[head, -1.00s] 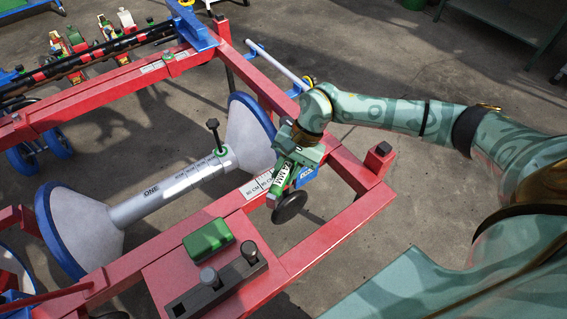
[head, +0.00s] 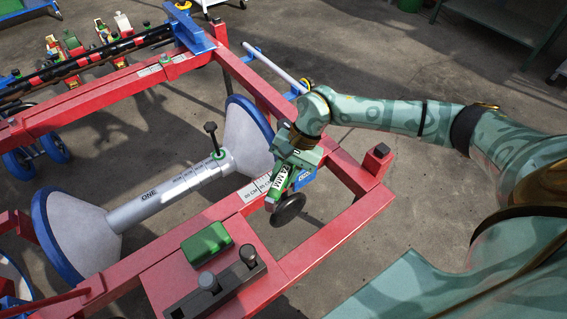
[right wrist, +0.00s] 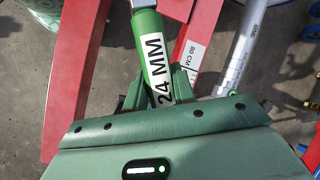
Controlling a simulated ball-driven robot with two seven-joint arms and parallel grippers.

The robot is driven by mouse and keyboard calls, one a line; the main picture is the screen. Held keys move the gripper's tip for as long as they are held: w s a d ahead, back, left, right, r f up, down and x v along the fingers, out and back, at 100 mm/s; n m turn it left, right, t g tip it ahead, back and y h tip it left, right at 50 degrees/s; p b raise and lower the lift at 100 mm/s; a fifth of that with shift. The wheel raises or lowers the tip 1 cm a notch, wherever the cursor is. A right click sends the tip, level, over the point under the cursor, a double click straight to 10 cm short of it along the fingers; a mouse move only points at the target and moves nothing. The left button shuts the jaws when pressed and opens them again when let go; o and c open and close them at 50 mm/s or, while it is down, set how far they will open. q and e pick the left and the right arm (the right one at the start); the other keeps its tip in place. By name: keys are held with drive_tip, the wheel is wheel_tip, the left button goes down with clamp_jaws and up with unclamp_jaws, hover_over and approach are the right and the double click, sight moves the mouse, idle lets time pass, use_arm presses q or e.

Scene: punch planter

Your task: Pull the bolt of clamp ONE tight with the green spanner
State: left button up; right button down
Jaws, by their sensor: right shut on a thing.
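Clamp ONE is a grey tube (head: 165,199) marked ONE with a wide cone and blue rim at each end, lying across the red frame. Its dark upright bolt (head: 211,132) stands in a green collar on the tube. My right gripper (head: 292,170) is right of the bolt, beside the near red rail and well apart from the bolt. It is shut on the green spanner (right wrist: 153,52), whose label reads 24 MM. In the right wrist view the spanner's grey metal end leaves the picture at the top. My left gripper is not in view.
The red frame (head: 330,232) surrounds the clamp. A green block (head: 206,243) and a dark holder (head: 216,291) with upright pegs sit on its near plate. A dark disc (head: 288,209) shows just below my right gripper. Bare floor lies right of the frame.

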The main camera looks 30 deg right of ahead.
use_arm(q)
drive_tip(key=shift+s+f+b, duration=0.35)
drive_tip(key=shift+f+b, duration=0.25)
drive_tip(key=shift+b, duration=0.15)
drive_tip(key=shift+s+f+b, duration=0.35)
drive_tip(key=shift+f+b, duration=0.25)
drive_tip(key=shift+b, duration=0.1)
use_arm(e)
drive_tip(key=shift+f, duration=2.35)
